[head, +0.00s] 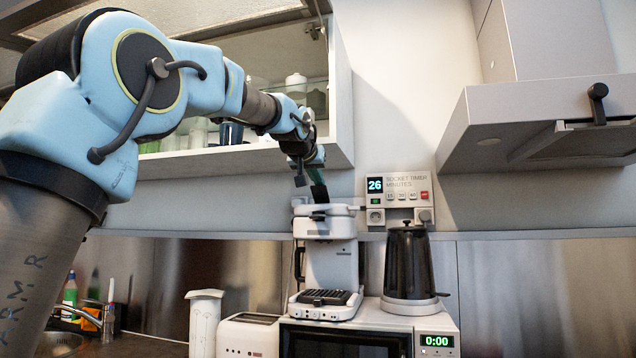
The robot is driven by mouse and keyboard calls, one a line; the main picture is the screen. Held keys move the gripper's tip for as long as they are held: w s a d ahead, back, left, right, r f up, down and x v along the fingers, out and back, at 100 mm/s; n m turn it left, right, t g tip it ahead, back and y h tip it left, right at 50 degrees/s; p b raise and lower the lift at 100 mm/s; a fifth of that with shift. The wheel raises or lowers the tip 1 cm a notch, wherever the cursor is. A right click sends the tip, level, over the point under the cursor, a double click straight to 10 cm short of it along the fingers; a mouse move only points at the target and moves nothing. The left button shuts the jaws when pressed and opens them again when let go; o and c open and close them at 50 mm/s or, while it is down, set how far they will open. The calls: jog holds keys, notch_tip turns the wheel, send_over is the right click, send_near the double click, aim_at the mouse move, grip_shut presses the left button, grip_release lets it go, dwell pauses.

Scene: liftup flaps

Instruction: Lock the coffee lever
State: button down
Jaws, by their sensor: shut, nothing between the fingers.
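The white coffee machine (330,265) stands upright on top of the microwave, with a dark drip grate (324,297) at its base. Its top has a round white lid part (337,210), and a small grey piece sticks up at the top left; I cannot tell for sure which part is the lever. My gripper (319,193) points down at the machine's top from above. Its dark fingers are shut with nothing between them. The tips are very close to the top; I cannot tell whether they touch it.
A black kettle (407,265) stands right of the machine on the microwave (437,342). A socket timer (399,200) showing 26 is on the wall behind. A toaster (248,335) and white canister (205,320) stand left.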

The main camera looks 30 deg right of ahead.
jog(key=shift+s+a+f+b, duration=0.15)
jog(key=shift+f+b, duration=0.15)
jog(key=shift+b, duration=0.85)
jog(key=shift+f+t+h+b, duration=0.1)
jog(key=shift+t+h+b, duration=0.2)
jog(key=b, duration=0.2)
jog(key=f+t+h+b, duration=0.1)
jog(key=b, duration=0.2)
jog(key=f+b, duration=0.1)
jog(key=b, duration=0.2)
jog(key=shift+s+a, duration=0.3)
jog(key=shift+s, duration=0.05)
jog(key=t+b, duration=0.1)
jog(key=b, duration=0.1)
jog(key=h+b, duration=0.1)
jog(key=b, duration=0.2)
jog(key=shift+s+a+f+t+h, duration=0.2)
jog(key=shift+f+t+h, duration=0.1)
jog(key=shift+f+t, duration=0.1)
jog(key=shift+r, duration=0.4)
jog(key=shift+r+p, duration=0.5)
jog(key=shift+r, duration=0.05)
notch_tip(320, 180, up, 4)
jog(key=p, duration=0.4)
jog(key=b, duration=0.5)
send_near(319, 189)
jog(key=shift+s+a+r, duration=0.7)
jog(key=shift+s+a, duration=0.15)
jog(key=shift+s, duration=0.05)
